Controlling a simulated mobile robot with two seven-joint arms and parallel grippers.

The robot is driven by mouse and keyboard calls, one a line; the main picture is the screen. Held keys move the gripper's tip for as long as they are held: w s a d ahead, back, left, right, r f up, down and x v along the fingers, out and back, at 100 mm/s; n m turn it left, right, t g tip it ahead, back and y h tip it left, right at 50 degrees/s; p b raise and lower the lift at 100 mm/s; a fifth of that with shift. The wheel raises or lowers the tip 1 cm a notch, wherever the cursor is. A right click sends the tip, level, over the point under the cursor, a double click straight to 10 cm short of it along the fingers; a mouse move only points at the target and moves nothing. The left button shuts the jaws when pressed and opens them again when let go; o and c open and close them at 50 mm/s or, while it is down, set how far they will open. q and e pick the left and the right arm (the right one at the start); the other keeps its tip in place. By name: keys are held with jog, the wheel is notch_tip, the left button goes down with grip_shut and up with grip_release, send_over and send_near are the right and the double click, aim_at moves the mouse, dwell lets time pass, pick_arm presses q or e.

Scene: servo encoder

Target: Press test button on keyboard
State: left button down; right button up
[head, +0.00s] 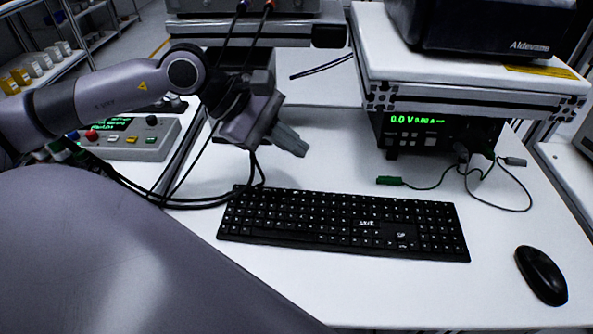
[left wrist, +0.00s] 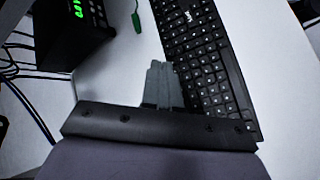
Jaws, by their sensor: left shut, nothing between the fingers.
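A black keyboard (head: 340,222) lies on the white table in the middle of the head view. White lettering reading "SAVE" shows on one key, and another key to its lower right has white marks. I cannot make out a key marked test. The keyboard also shows in the left wrist view (left wrist: 205,60), running diagonally. My left gripper (head: 293,143) is shut and empty, above and behind the keyboard's left half in the head view. In the left wrist view its fingers (left wrist: 162,85) are together beside the keyboard's edge. My right gripper is not in view.
A black mouse (head: 541,275) lies right of the keyboard. A power supply (head: 440,132) with a green display stands behind, under a white shelf (head: 460,75). Green-clipped cables (head: 430,185) lie before it. A control box (head: 130,138) with coloured buttons stands at the left.

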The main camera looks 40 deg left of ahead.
aim_at(291, 195)
pick_arm(q)
jog(key=shift+w+a+r, duration=0.15)
jog(key=shift+a, duration=0.25)
notch_tip(291, 195, down, 8)
jog(key=b, duration=0.5)
jog(key=shift+f+b, duration=0.2)
jog(key=shift+b, duration=0.2)
jog(key=shift+f+b, duration=0.25)
jog(key=shift+b, duration=0.05)
dwell(0.6)
